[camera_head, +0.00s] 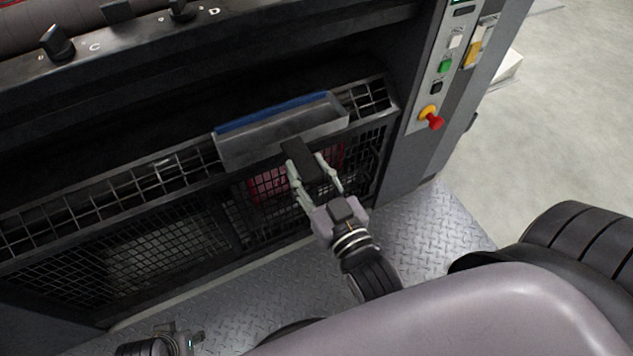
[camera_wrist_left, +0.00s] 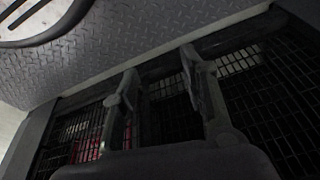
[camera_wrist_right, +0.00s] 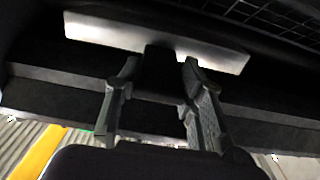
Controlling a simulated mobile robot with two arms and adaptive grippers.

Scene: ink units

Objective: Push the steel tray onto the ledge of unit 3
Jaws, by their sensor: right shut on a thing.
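The steel tray (camera_head: 250,146), grey with a blue far edge, lies at the mesh ledge (camera_head: 180,170) of the ink unit in the head view. Its near face overlaps the ledge's front rim; I cannot tell how much of it is supported. My right gripper (camera_head: 312,168) is shut on the black handle (camera_head: 298,150) at the tray's near side. In the right wrist view the handle (camera_wrist_right: 160,70) sits between the fingers, below the bright tray (camera_wrist_right: 140,37). My left gripper (camera_wrist_left: 160,85) is open and empty, facing the dark mesh guard; its hand barely shows at the head view's bottom edge.
Mesh guard panels (camera_head: 150,245) stand below the ledge, with something red behind them. A control column (camera_head: 440,95) with a red stop knob (camera_head: 432,120) is at the right. Diamond-plate flooring (camera_head: 245,305) runs along the unit. Clear pale floor lies further right.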

